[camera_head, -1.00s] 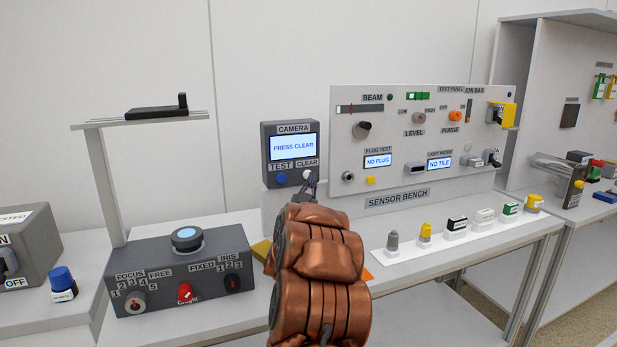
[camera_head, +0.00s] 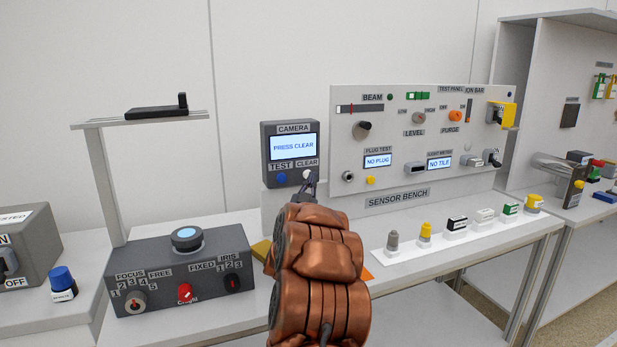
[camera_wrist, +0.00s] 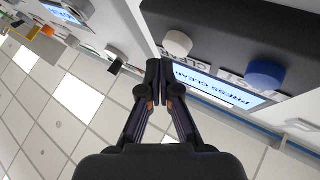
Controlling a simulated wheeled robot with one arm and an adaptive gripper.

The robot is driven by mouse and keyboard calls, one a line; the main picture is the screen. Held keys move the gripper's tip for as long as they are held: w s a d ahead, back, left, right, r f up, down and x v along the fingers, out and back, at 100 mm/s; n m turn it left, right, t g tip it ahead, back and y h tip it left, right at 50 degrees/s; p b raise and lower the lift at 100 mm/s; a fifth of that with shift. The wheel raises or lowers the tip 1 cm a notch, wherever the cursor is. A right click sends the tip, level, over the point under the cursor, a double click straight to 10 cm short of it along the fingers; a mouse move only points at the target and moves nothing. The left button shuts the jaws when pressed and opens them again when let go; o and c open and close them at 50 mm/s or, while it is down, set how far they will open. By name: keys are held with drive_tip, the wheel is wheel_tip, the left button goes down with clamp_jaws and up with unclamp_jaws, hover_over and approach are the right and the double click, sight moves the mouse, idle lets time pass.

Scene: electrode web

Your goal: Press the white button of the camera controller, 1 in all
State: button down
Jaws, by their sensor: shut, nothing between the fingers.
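The camera controller (camera_head: 270,161) is a dark grey box on the wall side of the bench. Its screen (camera_head: 294,147) reads PRESS CLEAR. The white button (camera_head: 307,174) sits under the CLEAR label, right of the blue TEST button (camera_head: 282,178). In the wrist view the white button (camera_wrist: 178,43) is just beyond and right of my fingertips, and the blue button (camera_wrist: 264,74) is farther right. My gripper (camera_head: 312,177) is shut and empty, its tips close to the white button; it also shows in the wrist view (camera_wrist: 160,64). I cannot tell whether the tips touch the button.
The sensor bench panel (camera_head: 345,210) stands to the right, with knobs and small screens. A dark control box (camera_head: 140,257) with knobs sits lower left, beside a stand (camera_head: 95,180). A white strip (camera_head: 405,247) with several small parts lies on the right bench.

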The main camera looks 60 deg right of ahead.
drive_tip(key=shift+w+d, duration=0.2)
drive_tip(key=shift+w, duration=0.1)
drive_tip(key=shift+w+d, duration=0.2)
drive_tip(key=shift+w, duration=0.1)
idle(0.8)
drive_tip(key=shift+s+a, duration=0.1)
drive_tip(key=shift+s, duration=0.05)
drive_tip(key=shift+s+a+b, duration=0.35)
drive_tip(key=shift+s+b, duration=0.1)
drive_tip(key=shift+s, duration=0.1)
idle(0.4)
drive_tip(key=shift+s+a+b, duration=0.5)
drive_tip(key=shift+s+a, duration=0.2)
drive_tip(key=shift+s, duration=0.35)
drive_tip(key=shift+s+a+b, duration=0.45)
drive_tip(key=shift+s+a, duration=0.25)
drive_tip(key=shift+s, duration=0.3)
